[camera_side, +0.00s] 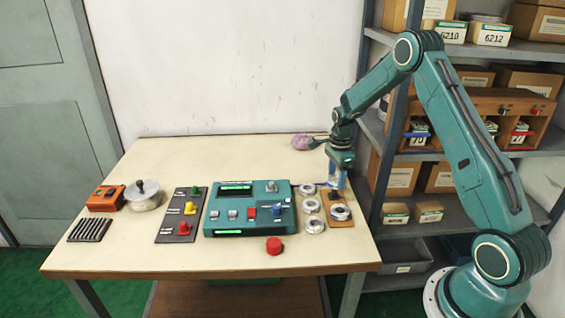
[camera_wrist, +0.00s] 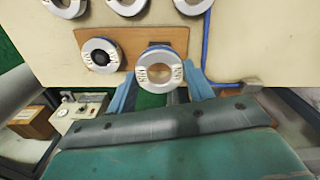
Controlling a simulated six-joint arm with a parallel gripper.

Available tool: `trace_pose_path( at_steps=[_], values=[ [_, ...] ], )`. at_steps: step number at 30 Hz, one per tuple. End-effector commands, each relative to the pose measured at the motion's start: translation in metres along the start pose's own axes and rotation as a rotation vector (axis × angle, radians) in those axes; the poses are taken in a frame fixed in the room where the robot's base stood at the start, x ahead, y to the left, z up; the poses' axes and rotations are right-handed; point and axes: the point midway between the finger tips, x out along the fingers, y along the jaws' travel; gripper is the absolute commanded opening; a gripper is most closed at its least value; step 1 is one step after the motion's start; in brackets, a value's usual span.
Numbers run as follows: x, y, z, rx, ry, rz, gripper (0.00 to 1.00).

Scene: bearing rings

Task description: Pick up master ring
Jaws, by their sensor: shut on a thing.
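My gripper (camera_wrist: 160,92) has its two blue fingers shut on a silver ring, the master ring (camera_wrist: 157,72), which has light marked patches and an open centre. In the wrist view the ring lies between the fingertips and overlaps the edge of a brown board (camera_wrist: 119,39). In the side view my gripper (camera_side: 335,183) points down over the back part of the brown board (camera_side: 343,224); the held ring is hard to make out there. Its exact height above the board I cannot tell. A second ring (camera_wrist: 102,56) with a dark centre sits on the board.
Several loose rings lie left of the board, one nearest the front (camera_side: 314,226). A teal tester box (camera_side: 247,208), a red knob (camera_side: 274,246) and a lever panel (camera_side: 181,215) stand further left. A purple cloth (camera_side: 302,142) lies behind. The table's back left is clear.

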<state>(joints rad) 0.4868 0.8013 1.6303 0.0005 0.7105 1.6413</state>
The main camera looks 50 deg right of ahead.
Motion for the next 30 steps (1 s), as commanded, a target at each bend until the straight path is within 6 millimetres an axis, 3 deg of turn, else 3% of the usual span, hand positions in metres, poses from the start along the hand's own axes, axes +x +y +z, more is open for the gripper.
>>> trace_pose_path(
  at_steps=[9, 18, 24, 30],
  values=[
    [-0.072, -0.001, 0.0, 0.0, -0.001, -0.007, 0.21],
    [-0.127, -0.001, 0.0, 0.001, -0.001, -0.005, 0.21],
    [-0.146, -0.001, 0.0, 0.001, -0.001, -0.003, 0.21],
    [-0.152, 0.0, 0.0, 0.001, -0.001, -0.002, 0.21]
  ],
)
